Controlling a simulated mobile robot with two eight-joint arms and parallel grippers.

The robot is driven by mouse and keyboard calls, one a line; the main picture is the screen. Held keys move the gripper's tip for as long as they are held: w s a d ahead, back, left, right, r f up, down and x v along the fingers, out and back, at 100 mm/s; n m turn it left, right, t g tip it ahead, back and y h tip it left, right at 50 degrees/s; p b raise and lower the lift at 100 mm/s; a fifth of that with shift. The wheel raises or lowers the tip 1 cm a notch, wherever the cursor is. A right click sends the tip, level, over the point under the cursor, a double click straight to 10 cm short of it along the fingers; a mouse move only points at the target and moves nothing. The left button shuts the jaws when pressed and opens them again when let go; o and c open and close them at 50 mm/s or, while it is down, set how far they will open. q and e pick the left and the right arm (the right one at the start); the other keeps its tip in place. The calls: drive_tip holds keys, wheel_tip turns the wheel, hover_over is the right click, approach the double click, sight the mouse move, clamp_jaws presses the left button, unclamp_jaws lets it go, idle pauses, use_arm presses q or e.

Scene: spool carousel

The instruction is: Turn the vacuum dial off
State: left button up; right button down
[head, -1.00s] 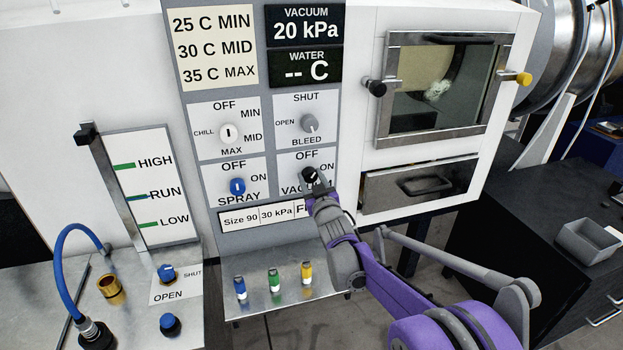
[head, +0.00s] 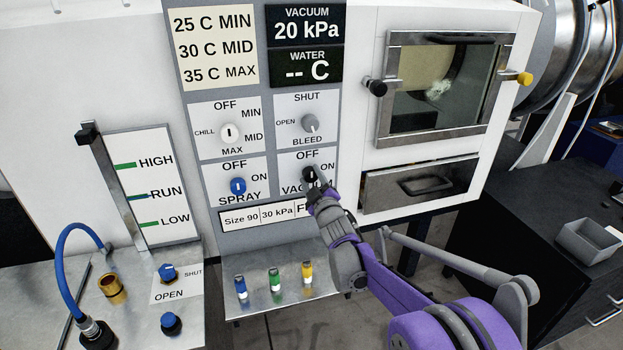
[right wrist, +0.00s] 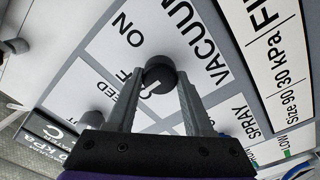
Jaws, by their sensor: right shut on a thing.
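The black vacuum dial (head: 309,175) is on the grey control panel, under its OFF label and left of ON. My right gripper (head: 315,184) reaches it from below right. In the right wrist view the dial (right wrist: 160,74) sits between the tips of my right gripper (right wrist: 163,88), which is shut on it. A white mark shows on the dial's face, but its exact pointing is hard to read, as the fingers partly cover the dial in the head view. The vacuum display (head: 307,24) reads 20 kPa. My left gripper is not in view.
The blue spray dial (head: 238,187) is left of the vacuum dial, and the grey bleed dial (head: 309,123) is above it. A drawer (head: 420,185) is to the right. Blue, green and yellow small items (head: 274,283) stand on the metal shelf below.

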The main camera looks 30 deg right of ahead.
idle(0.4)
drive_tip(key=shift+c, duration=1.4)
unclamp_jaws()
drive_tip(key=shift+s, duration=0.1)
drive_tip(key=v, duration=1)
drive_tip(key=shift+s+b, duration=0.35)
drive_tip(key=shift+b, duration=0.1)
drive_tip(key=shift+a, duration=0.1)
drive_tip(key=s+a+f+m+g+y+p, duration=0.1)
drive_tip(key=s+a+f+g, duration=0.3)
drive_tip(key=s, duration=0.5)
drive_tip(key=s+a+f+m+g+y+p, duration=0.1)
drive_tip(key=s+a+f+m+g, duration=0.2)
drive_tip(key=s+a+f, duration=0.3)
drive_tip(key=s+a+f+m+g+y+p, duration=0.1)
drive_tip(key=s+a+f+m+g+y, duration=0.1)
drive_tip(key=s+a+f+g, duration=0.3)
drive_tip(key=s+a, duration=0.3)
drive_tip(key=s, duration=0.4)
drive_tip(key=shift+g, duration=0.3)
